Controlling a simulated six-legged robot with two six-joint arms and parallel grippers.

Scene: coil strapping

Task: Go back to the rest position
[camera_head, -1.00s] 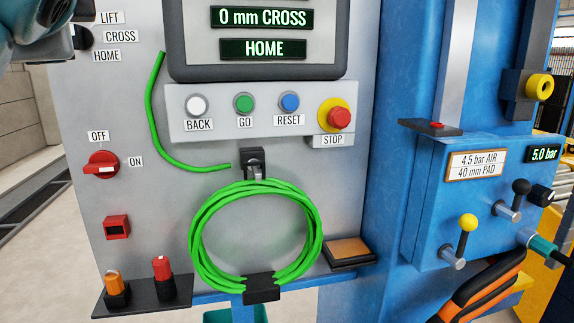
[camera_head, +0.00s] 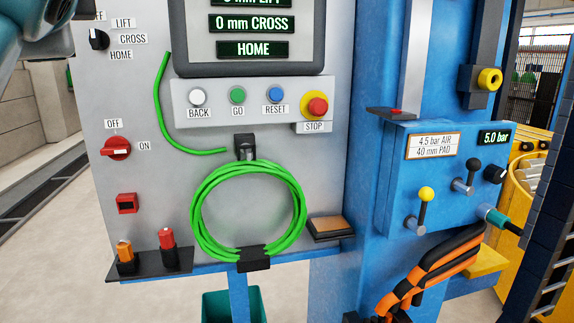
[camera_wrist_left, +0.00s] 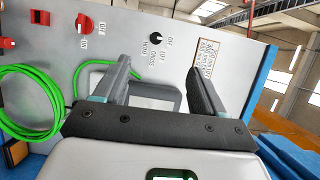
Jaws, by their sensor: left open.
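My left arm shows at the top left corner of the head view. In the left wrist view my left gripper (camera_wrist_left: 158,68) is open, with two dark fingers apart and nothing between them. Beyond the fingers is the grey panel. Its black selector knob (camera_head: 98,39) is by the LIFT, CROSS and HOME labels and shows clear of the fingers in the wrist view (camera_wrist_left: 155,38). The display (camera_head: 252,50) reads 0 mm CROSS and HOME. My right gripper is not in view.
A coiled green hose (camera_head: 205,235) hangs on the panel. A red OFF/ON switch (camera_head: 116,148) and a red stop button (camera_head: 317,106) stick out. At right are the blue air box (camera_head: 400,190) with levers and an orange-and-black object (camera_head: 440,265). Floor at left is clear.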

